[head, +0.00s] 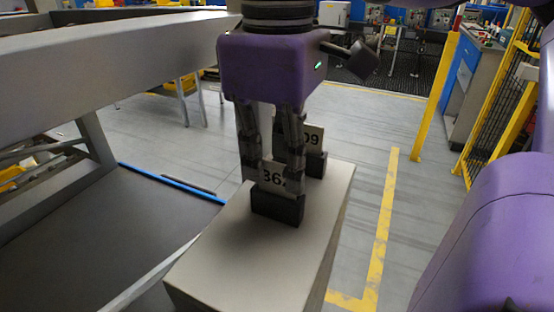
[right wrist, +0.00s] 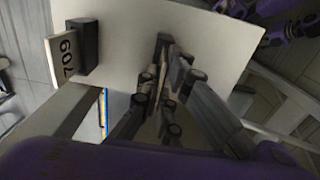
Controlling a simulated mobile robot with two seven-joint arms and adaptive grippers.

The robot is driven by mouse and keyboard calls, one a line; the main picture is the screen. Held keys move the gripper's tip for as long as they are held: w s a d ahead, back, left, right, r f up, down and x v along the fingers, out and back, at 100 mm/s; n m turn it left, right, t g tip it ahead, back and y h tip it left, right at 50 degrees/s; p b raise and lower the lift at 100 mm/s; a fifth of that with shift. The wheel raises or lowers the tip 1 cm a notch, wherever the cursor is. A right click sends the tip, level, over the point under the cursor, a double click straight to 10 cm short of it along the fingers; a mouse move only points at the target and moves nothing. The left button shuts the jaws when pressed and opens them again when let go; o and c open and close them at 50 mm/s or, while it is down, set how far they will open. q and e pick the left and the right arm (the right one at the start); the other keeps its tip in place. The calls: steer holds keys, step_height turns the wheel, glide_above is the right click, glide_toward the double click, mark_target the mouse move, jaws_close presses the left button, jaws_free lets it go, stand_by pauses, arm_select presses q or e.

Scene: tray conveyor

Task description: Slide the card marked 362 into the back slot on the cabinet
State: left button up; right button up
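The white card marked 362 (head: 270,177) stands upright over a black slot block (head: 277,208) on the near part of the grey cabinet (head: 235,245). Its lower edge meets the block's top; I cannot tell how deep it sits. My right gripper (head: 274,180) points down with its fingers closed in around this card, covering part of the number. In the right wrist view the fingertips (right wrist: 164,80) meet close together at the block, and the card is mostly hidden. A second card, 709 (right wrist: 66,57), stands in another black block (right wrist: 86,46). My left gripper is out of view.
Card 709 (head: 314,137) and its block (head: 316,164) stand close behind the right fingers. A grey conveyor frame (head: 120,45) runs along the left. The cabinet's near top is bare. Open floor with yellow lines (head: 383,220) lies to the right.

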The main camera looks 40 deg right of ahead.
steer(key=o, duration=0.4)
steer(key=shift+o, duration=0.2)
step_height(320, 180, up, 12)
stand_by(0.7)
